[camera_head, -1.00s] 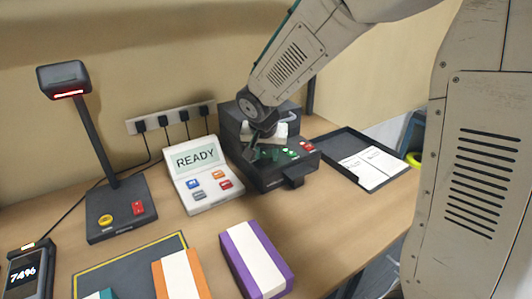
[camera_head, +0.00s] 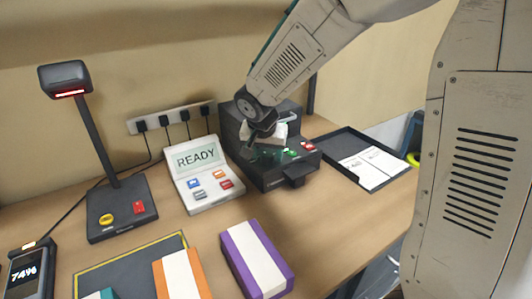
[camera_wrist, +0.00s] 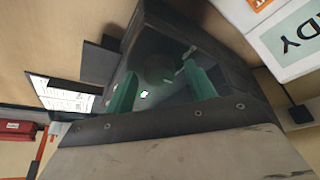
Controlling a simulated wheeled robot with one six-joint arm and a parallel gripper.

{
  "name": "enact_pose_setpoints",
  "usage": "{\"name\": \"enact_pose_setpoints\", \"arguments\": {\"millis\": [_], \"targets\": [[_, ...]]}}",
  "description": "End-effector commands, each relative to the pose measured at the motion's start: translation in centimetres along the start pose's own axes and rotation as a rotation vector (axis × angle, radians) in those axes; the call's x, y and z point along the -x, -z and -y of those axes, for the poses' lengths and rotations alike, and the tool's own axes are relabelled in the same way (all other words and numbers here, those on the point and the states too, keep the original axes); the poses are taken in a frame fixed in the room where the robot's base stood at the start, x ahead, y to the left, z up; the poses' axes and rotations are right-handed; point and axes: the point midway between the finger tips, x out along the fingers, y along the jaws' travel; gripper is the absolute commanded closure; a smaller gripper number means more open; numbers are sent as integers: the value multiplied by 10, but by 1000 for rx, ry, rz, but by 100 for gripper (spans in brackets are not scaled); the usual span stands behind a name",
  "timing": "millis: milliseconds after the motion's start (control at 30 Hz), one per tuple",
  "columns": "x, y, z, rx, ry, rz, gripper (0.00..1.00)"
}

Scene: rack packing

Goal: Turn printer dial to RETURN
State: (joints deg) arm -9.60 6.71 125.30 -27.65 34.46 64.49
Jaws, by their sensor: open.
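The dark printer (camera_head: 272,180) stands at the back of the table, with green and red buttons on its front. It also fills much of the wrist view (camera_wrist: 225,62). My gripper (camera_head: 268,154) is over the printer's front left part, with its fingers pointing down at it. In the wrist view my gripper (camera_wrist: 160,88) is open, its two green fingers apart. A dim, dark round shape, perhaps the dial (camera_wrist: 157,66), shows between and beyond the fingers. I cannot tell whether they touch it. Its setting is not readable. In the head view the gripper covers this spot.
A white console (camera_head: 203,176) reading READY stands close left of the printer. A scanner stand (camera_head: 120,207) is farther left. A black tray (camera_head: 350,140) with papers lies to the right. Purple (camera_head: 238,262) and orange (camera_head: 163,278) striped boxes are in front.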

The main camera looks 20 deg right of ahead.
Motion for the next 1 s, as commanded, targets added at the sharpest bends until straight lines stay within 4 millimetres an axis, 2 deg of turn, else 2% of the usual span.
{"name": "enact_pose_setpoints", "arguments": {"millis": [167, 400, 600, 1000], "targets": [[11, 1, 1, 0, 2, -3, 45], [53, 0, 1, 0, 3, -3, 45], [75, 0, 0, 0, 1, -1, 45], [78, 0, 0, 1, 0, 0, 45]]}}
